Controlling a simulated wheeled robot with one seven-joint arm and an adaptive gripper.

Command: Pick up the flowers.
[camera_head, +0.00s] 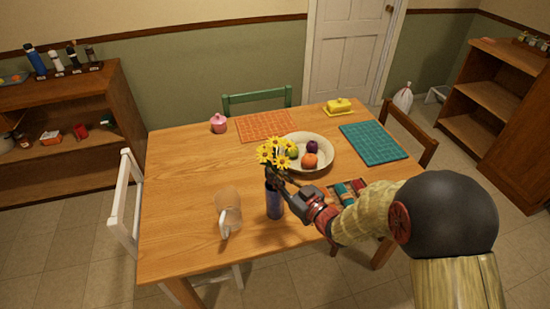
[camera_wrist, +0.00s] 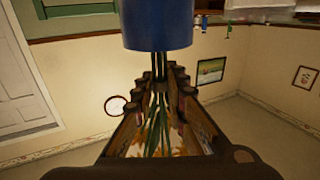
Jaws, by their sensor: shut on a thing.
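The yellow flowers (camera_head: 272,152) stand upright out of a dark blue vase (camera_head: 274,202) near the front middle of the table. My gripper (camera_head: 282,184) reaches in from the right at the stems, just above the vase's rim. In the wrist view my gripper (camera_wrist: 160,80) has its fingers on both sides of the green stems (camera_wrist: 158,110), shut on them. There the blue vase (camera_wrist: 158,25) shows at the top and the blossoms at the bottom, partly hidden by the gripper. I cannot tell whether the vase's base touches the table.
On the wooden table (camera_head: 180,170), a clear pitcher (camera_head: 228,207) stands left of the vase. A fruit bowl (camera_head: 325,165) is close behind the flowers. A teal mat (camera_head: 372,141), orange mat (camera_head: 265,126), yellow butter dish (camera_head: 339,106) and pink jar (camera_head: 218,123) lie farther back. The table's left side is clear.

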